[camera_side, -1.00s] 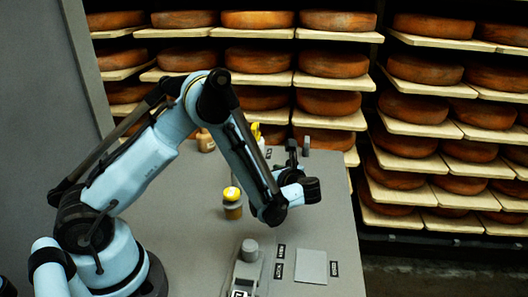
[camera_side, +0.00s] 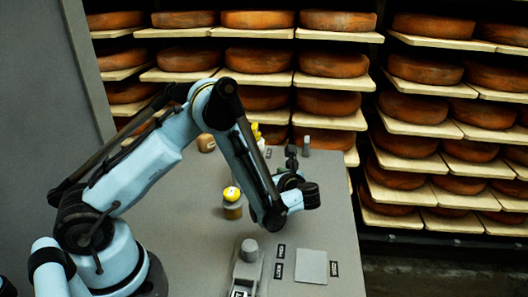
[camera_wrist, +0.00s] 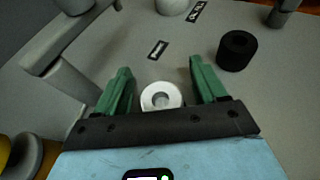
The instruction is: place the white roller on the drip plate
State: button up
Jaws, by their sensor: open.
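The white roller (camera_wrist: 161,96), a short ring with a hole, shows end-on in the wrist view. It appears between the two green fingers of my open gripper (camera_wrist: 159,68), with gaps on both sides. I cannot tell how far below the fingertips it is. In the side view the wrist hides the roller, and the fingers cannot be made out. A pale square plate (camera_side: 311,266), which looks like the drip plate, lies flat and bare near the table's front right.
A black roller (camera_wrist: 237,51) stands right of my gripper. A grey post with an arm (camera_wrist: 62,60) is close on the left. A yellow-topped jar (camera_side: 232,204) and a grey device with a knob (camera_side: 247,265) stand on the table (camera_side: 190,250).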

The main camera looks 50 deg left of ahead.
jog(key=shift+r, duration=0.1)
jog(key=shift+d+r, duration=0.15)
jog(key=shift+d, duration=0.05)
jog(key=v, duration=1.1)
jog(key=shift+d+r, duration=0.1)
jog(key=shift+d, duration=0.05)
jog(key=shift+r, duration=0.3)
jog(key=s+r+n+t+h, duration=0.2)
jog(key=s+r+n+h, duration=0.2)
jog(key=n, duration=0.6)
jog(key=s+r+n+t+h, duration=0.2)
jog(key=s+r+n+h, duration=0.2)
jog(key=s+n+h, duration=0.3)
jog(key=n+h, duration=0.2)
jog(key=n, duration=0.1)
jog(key=shift+s+t, duration=0.15)
jog(key=shift+t, duration=0.15)
